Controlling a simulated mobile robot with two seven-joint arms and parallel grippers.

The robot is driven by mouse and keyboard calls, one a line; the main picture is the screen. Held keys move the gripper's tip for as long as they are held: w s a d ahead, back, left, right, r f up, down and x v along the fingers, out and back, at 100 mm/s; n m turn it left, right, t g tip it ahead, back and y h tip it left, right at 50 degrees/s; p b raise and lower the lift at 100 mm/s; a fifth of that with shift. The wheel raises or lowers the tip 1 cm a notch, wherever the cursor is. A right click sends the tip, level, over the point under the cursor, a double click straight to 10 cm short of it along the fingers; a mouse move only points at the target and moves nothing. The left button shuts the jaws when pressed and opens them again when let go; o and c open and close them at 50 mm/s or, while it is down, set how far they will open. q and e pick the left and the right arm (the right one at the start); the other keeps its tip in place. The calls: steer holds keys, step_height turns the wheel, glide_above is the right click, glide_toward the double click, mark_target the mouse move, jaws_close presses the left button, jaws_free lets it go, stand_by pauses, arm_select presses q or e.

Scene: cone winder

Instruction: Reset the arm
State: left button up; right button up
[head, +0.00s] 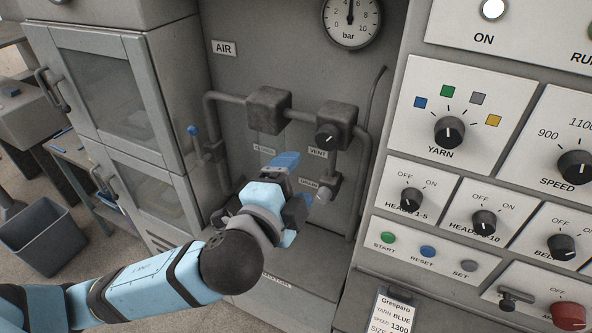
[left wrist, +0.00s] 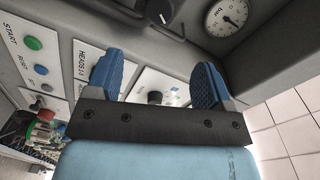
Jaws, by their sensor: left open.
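My left arm comes in from the lower left in the head view, its pale blue gripper (head: 297,192) in front of the air pipework. In the left wrist view the two blue ribbed fingers (left wrist: 157,80) stand well apart, with nothing seen between them being held. The gripper hides part of the pipes and the area by the drain label. My right gripper is in neither view.
The control panel to the right holds the yarn knob (head: 449,132), start button (head: 388,237), reset button (head: 428,252) and red button (head: 569,316). The vent knob (head: 328,135) and pressure gauge (head: 351,20) are behind and above. A grey cabinet (head: 118,110) and bin (head: 45,238) stand left.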

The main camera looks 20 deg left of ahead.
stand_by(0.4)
arm_select(q)
step_height(320, 180, down, 22)
steer(key=d+n+g+h, duration=0.1)
steer(key=n+g+h, duration=0.1)
steer(key=n+g, duration=0.3)
steer(key=s+a+f+n, duration=0.2)
steer(key=s+f+n, duration=0.1)
steer(key=s+f, duration=0.3)
steer(key=s+a+f+n+g, duration=0.1)
steer(key=s+f+n, duration=0.3)
steer(key=f, duration=0.6)
steer(key=shift+s+a+f, duration=0.35)
steer(key=shift+s+a, duration=0.35)
steer(key=shift+s, duration=0.2)
stand_by(2.5)
